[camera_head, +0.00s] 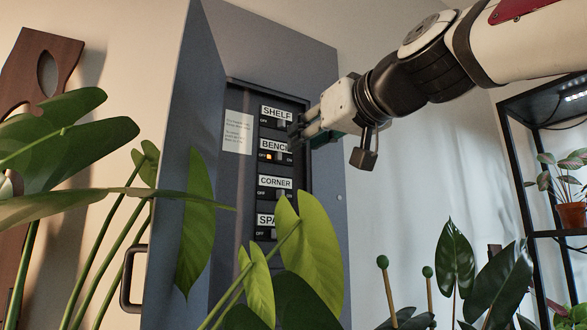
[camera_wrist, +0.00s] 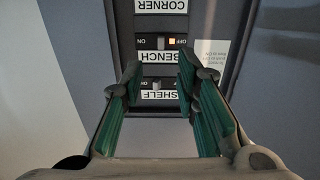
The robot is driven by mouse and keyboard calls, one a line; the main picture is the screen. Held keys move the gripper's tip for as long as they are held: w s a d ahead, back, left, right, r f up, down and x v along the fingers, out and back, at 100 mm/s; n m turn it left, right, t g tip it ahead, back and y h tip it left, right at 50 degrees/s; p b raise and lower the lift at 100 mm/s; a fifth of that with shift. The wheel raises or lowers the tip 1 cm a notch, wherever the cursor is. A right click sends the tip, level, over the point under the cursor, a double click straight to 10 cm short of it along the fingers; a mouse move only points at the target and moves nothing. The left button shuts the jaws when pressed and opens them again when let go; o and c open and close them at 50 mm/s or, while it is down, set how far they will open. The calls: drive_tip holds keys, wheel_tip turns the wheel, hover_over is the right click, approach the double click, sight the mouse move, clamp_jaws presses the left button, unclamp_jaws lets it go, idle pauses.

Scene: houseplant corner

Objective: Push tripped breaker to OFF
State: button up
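The breaker panel (camera_head: 313,170) holds a column of labelled breakers: SHELF (camera_head: 277,113), BENCH (camera_head: 273,145), CORNER (camera_head: 275,181) and a partly hidden one starting "SPA". The BENCH breaker shows an orange light (camera_head: 268,156) on its OFF side; its small lever is near the middle. The wrist view shows the panel upside down, with the orange light (camera_wrist: 172,41) beside OFF. My gripper (camera_head: 293,132) is in front of the panel's right side, near the SHELF and BENCH rows. In the wrist view my gripper (camera_wrist: 158,66) is open and empty, its green-padded fingers apart; contact cannot be told.
The grey cabinet's open door (camera_head: 178,130) with a black handle (camera_head: 130,279) stands left of the panel. Large leaves (camera_head: 312,245) cover the panel's lower part and the left foreground. A white notice (camera_head: 238,132) is left of the breakers. A black plant shelf (camera_head: 520,170) stands right.

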sight(280, 155)
drive_tip(key=p+x, duration=0.1)
drive_tip(key=x, duration=0.8)
drive_tip(key=shift+s, duration=0.1)
drive_tip(key=shift+c, duration=0.3)
clamp_jaws()
